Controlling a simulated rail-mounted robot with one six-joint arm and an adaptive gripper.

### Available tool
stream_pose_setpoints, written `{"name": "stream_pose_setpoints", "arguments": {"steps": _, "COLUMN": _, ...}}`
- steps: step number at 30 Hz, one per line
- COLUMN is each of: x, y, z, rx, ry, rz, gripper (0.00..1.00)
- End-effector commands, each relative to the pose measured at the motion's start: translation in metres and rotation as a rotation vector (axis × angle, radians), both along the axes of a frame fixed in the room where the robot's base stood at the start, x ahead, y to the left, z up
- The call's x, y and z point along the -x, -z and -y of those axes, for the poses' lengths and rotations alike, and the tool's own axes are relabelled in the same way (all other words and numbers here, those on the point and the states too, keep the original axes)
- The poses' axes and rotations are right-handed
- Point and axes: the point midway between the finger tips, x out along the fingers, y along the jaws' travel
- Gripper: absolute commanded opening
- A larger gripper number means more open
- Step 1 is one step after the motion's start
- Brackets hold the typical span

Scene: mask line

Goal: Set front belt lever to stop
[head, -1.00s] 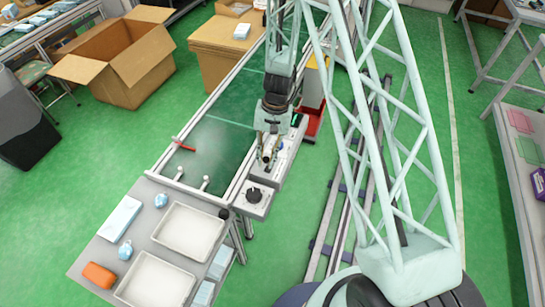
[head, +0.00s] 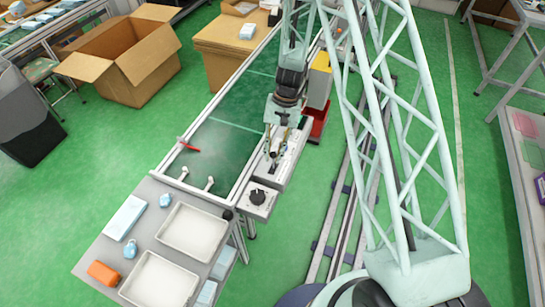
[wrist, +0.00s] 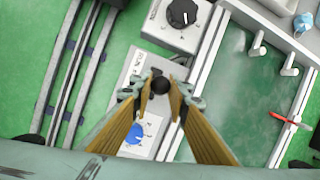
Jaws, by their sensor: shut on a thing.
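The front belt lever shows in the wrist view as a dark round knob (wrist: 160,85) over a light grey control panel (wrist: 143,112) beside the belt. My gripper (wrist: 161,88) is shut on this knob, with one tan finger on each side of it. In the head view my gripper (head: 274,150) is low over the same panel (head: 291,158), at the right edge of the green belt. The lever's shaft and its slot are mostly hidden by the fingers, so its exact setting cannot be read.
A box with a black dial (head: 258,197) stands at the panel's near end. A blue knob (wrist: 134,134) is on the panel. A red-handled part (head: 188,146) lies at the green belt (head: 222,142). Trays (head: 193,232) are on the near table. A yellow-topped unit (head: 320,75) stands beyond.

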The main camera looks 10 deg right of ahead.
Motion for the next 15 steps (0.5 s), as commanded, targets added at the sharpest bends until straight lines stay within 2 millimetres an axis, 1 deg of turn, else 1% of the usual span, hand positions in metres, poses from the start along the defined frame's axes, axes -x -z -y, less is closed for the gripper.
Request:
{"name": "stream_pose_setpoints", "arguments": {"steps": 2, "x": -0.0031, "y": 0.0003, "z": 0.0018, "rx": 0.002, "ry": 0.001, "rz": 0.005, "gripper": 0.00}}
{"name": "stream_pose_setpoints", "arguments": {"steps": 13, "x": -0.0032, "y": 0.0006, "z": 0.0022, "rx": 0.002, "ry": 0.001, "rz": 0.004, "gripper": 0.00}}
{"name": "stream_pose_setpoints", "arguments": {"steps": 14, "x": -0.0030, "y": 0.0006, "z": 0.0022, "rx": 0.002, "ry": 0.001, "rz": 0.004, "gripper": 0.16}}
{"name": "stream_pose_setpoints", "arguments": {"steps": 15, "x": -0.0030, "y": 0.0006, "z": 0.0022, "rx": 0.002, "ry": 0.001, "rz": 0.004, "gripper": 0.20}}
